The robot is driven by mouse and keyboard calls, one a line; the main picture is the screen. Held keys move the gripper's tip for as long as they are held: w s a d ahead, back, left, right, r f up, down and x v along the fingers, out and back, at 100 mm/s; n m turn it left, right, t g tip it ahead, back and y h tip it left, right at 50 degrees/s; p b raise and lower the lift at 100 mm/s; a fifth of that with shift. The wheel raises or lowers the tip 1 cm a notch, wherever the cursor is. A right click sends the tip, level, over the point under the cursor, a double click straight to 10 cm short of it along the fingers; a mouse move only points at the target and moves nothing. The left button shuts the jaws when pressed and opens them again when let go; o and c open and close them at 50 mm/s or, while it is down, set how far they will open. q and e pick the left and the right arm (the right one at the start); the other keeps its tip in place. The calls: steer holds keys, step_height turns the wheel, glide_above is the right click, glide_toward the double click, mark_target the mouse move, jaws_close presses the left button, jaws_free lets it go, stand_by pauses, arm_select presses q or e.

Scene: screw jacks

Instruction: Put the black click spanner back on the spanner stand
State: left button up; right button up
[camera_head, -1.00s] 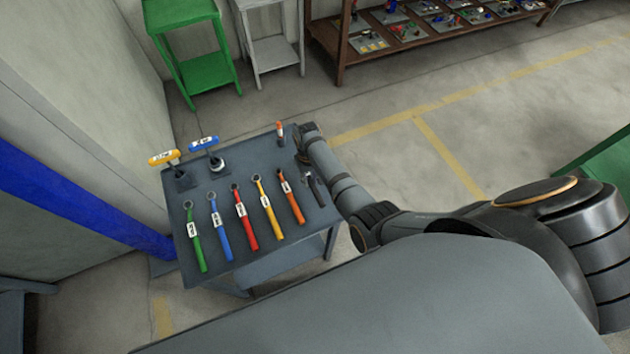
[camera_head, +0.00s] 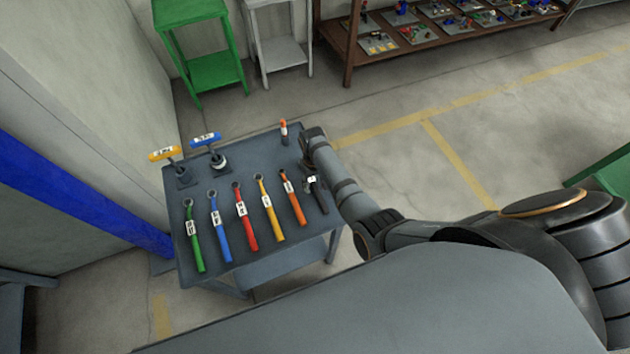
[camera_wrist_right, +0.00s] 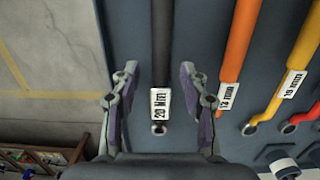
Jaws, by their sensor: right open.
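The black click spanner (camera_head: 321,196) lies at the right end of the row on the grey spanner stand (camera_head: 256,160). In the right wrist view the black spanner (camera_wrist_right: 163,40) has a white label reading 20 Nm. My right gripper (camera_head: 308,160) is at the stand's right edge, by the spanner's head end. In the wrist view my right gripper (camera_wrist_right: 158,75) is open, with a finger on each side of the spanner and visible gaps to both. Whether the spanner rests fully on the stand is hard to tell. My left gripper is not in view.
Orange (camera_head: 292,198), yellow (camera_head: 269,208), red (camera_head: 245,218), blue (camera_head: 220,228) and green (camera_head: 194,236) spanners lie to the left. Yellow (camera_head: 166,154) and blue (camera_head: 206,139) T-handles and an orange-tipped tool (camera_head: 284,131) stand behind them. Open floor (camera_head: 420,100) lies right of the stand.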

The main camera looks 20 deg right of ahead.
mark_target(314, 184)
step_height(314, 184, up, 12)
steer(key=shift+w, duration=0.4)
steer(key=shift+s, duration=0.1)
stand_by(0.3)
